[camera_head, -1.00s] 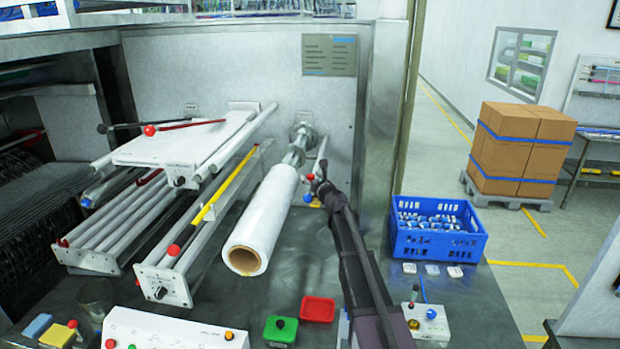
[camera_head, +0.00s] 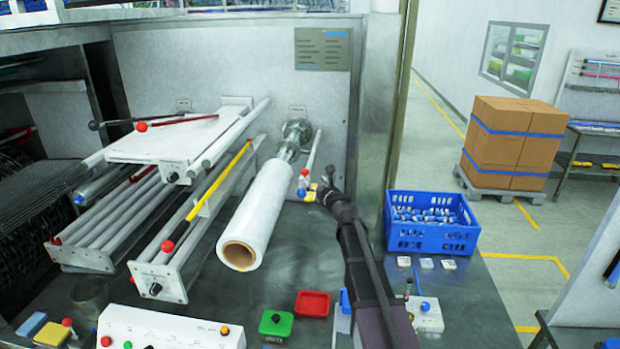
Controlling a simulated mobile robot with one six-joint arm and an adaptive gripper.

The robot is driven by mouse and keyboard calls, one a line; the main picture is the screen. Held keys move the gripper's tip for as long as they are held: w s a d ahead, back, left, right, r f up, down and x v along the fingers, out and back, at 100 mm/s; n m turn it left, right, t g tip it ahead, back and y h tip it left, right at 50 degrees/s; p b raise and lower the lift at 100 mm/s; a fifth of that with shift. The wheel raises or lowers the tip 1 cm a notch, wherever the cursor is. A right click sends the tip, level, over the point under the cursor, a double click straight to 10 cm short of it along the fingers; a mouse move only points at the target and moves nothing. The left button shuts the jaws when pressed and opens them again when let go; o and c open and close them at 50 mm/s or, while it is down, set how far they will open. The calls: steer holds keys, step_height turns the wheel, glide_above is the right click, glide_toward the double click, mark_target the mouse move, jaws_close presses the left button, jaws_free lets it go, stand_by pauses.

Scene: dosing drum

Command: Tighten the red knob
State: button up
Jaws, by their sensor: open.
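Several red knobs are in view, and I cannot tell which one the task means. A small red knob (camera_head: 304,172) sits just above a blue one (camera_head: 301,192) near the far end of the white film roll (camera_head: 262,210). My gripper (camera_head: 328,178) is just right of this red knob, with a visible gap. It is open and looks empty, though it is small in the picture.
A blue crate (camera_head: 430,240) with small parts stands right of my arm. A red tray (camera_head: 312,304), a green box (camera_head: 276,324) and a white control panel (camera_head: 168,330) are at the front. Stacked cartons (camera_head: 514,143) are at the back right.

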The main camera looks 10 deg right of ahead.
steer(key=v, duration=0.3)
steer(key=shift+s, duration=0.15)
steer(key=shift+d, duration=0.15)
steer(key=n+g+y, duration=0.2)
steer(key=n+y, duration=0.1)
steer(key=y, duration=0.2)
glide_toward(305, 171)
steer(key=shift+d+v, duration=0.25)
steer(key=shift+v, duration=1.25)
steer(key=shift+w+f, duration=0.1)
steer(key=shift+w, duration=0.15)
steer(key=x, duration=1.3)
steer(key=shift+w+a+f, duration=0.2)
steer(key=shift+w, duration=0.1)
